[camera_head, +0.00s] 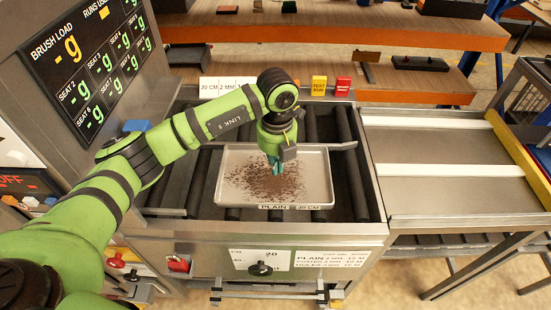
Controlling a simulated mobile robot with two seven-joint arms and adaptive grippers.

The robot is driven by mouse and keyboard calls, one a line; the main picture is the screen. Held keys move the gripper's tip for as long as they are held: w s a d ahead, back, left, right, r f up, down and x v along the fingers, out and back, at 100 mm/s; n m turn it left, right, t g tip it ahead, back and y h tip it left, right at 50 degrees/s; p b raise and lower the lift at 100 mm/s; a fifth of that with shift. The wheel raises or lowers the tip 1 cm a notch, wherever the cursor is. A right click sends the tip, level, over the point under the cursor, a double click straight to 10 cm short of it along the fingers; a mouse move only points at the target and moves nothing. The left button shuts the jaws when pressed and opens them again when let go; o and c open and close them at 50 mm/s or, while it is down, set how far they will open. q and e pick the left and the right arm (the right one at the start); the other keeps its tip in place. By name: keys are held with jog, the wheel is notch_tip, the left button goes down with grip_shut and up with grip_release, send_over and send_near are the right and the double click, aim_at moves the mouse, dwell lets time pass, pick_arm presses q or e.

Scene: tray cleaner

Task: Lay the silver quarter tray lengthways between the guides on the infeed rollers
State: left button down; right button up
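The silver tray (318,185) sits on the dark infeed rollers (345,190). It has a raised rim, a scatter of brown crumbs on its middle, and a front label reading "PLAIN 20 CM". A metal guide bar (340,147) shows at the tray's back right, and another guide bar (165,211) at its front left. My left gripper (275,170) points down over the tray's crumb-covered middle. Its teal fingertips are small and close together; whether they are open, or touch the tray, I cannot tell. My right gripper is not in view.
A metal outfeed table (440,190) with white strips lies to the right. A seat display panel (90,60) stands at the left. Yellow (319,86) and red (343,87) buttons stand behind the rollers. A wooden bench (400,35) runs along the back.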

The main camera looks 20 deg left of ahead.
aim_at(275, 200)
pick_arm(q)
notch_tip(275, 200, down, 6)
jog(key=shift+a+r+p, duration=0.1)
jog(key=shift+a+p, duration=0.05)
jog(key=shift+p, duration=0.6)
jog(key=s+p, duration=0.2)
jog(key=s, duration=0.1)
jog(key=shift+d, duration=0.35)
jog(key=shift+s+f+p, duration=0.2)
jog(key=shift+s+p, duration=0.2)
jog(key=shift+f, duration=0.1)
jog(key=shift+d, duration=0.1)
